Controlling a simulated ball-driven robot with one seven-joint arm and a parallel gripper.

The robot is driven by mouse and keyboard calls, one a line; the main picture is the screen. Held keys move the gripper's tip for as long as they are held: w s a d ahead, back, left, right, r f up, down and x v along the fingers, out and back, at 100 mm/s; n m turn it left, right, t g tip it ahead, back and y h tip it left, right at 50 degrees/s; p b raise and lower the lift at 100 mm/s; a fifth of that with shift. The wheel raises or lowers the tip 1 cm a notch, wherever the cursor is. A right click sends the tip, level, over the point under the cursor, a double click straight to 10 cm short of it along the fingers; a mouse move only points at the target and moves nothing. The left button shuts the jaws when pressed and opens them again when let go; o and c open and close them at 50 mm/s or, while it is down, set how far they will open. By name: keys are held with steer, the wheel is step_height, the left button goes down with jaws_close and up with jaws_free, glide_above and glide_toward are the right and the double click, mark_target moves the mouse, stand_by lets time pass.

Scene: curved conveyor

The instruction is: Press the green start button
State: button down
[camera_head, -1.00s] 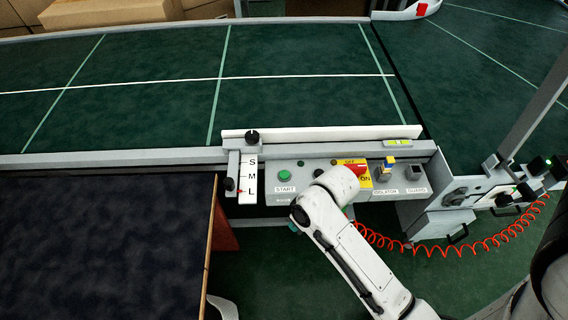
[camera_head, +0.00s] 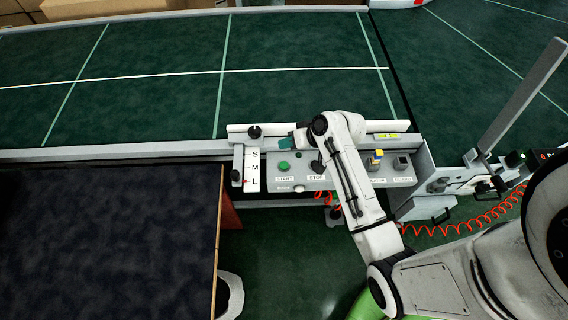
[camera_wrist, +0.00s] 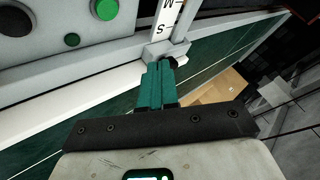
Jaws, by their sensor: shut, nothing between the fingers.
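The green start button (camera_head: 283,166) sits on the grey control panel, above a START label (camera_head: 284,177). In the wrist view the green button (camera_wrist: 104,9) is at the top edge, partly cut off. My gripper (camera_head: 286,143) is just behind the button in the head view, over the panel's back edge and apart from the button. In the wrist view the teal fingers of my gripper (camera_wrist: 160,72) are together and empty, below and right of the button. The STOP label (camera_head: 316,177) is to the right of START.
A slider with an S-M-L scale (camera_head: 252,170) stands left of the button. A white rail (camera_head: 388,126) runs behind the panel, with the green conveyor (camera_head: 300,95) beyond. My arm hides the panel's middle. The isolator switch (camera_head: 376,157) is at right. A dark table (camera_head: 100,240) is front left.

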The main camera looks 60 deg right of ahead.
steer(key=b, duration=0.7)
glide_above(287, 165)
step_height(287, 165, down, 8)
steer(key=shift+r, duration=0.1)
steer(key=shift+f+b, duration=0.4)
steer(key=shift+f, duration=0.1)
steer(key=shift+f, duration=0.1)
stand_by(1.2)
steer(key=shift+f, duration=0.3)
steer(key=shift+f+b, duration=0.4)
steer(key=shift+f, duration=0.05)
stand_by(0.6)
steer(key=shift+r, duration=0.15)
steer(key=shift+r+p, duration=0.7)
steer(key=shift+p, duration=0.2)
